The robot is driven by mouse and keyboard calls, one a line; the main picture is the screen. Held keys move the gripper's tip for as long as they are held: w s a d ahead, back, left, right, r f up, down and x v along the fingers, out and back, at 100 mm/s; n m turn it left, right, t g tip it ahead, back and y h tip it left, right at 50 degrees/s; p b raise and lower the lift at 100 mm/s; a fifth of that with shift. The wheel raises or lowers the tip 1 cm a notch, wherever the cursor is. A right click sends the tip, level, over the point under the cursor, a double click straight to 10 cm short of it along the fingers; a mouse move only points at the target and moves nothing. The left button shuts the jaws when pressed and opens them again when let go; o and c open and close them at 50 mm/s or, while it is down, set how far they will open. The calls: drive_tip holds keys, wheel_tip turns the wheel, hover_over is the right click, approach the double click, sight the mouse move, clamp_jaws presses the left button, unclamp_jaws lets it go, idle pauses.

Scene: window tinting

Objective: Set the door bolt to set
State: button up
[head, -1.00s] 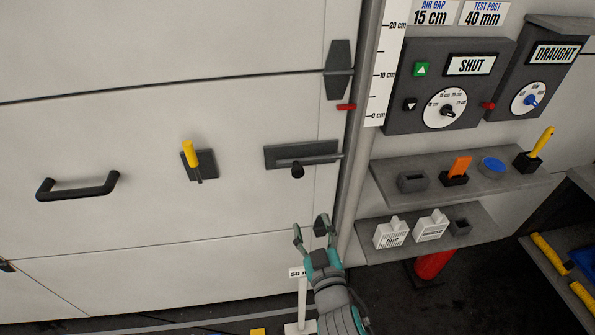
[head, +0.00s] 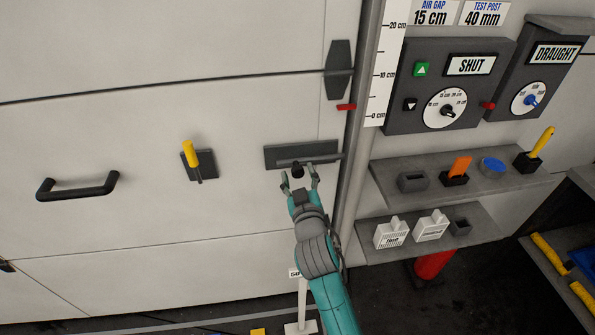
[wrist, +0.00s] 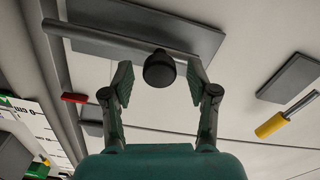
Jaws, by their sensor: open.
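The door bolt is a grey bar on a dark backing plate (head: 285,155) on the pale door, near the door's right edge. A black knob (head: 298,170) hangs from the bar; it also shows in the wrist view (wrist: 159,69). The bar's right end reaches toward the door's edge by the post. My gripper (head: 299,180) is open just below the knob. In the wrist view, its two fingers (wrist: 158,85) stand on either side of the knob with gaps showing. Whether a finger touches the knob I cannot tell.
A yellow-handled lever (head: 191,156) and a black pull handle (head: 78,186) are on the door to the left. A grey post (head: 357,150) runs along the door's right edge. Shelves (head: 540,178) with small items stick out at the right.

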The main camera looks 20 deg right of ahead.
drive_tip(key=shift+w+d, duration=0.1)
drive_tip(key=shift+w, duration=0.75)
clamp_jaws()
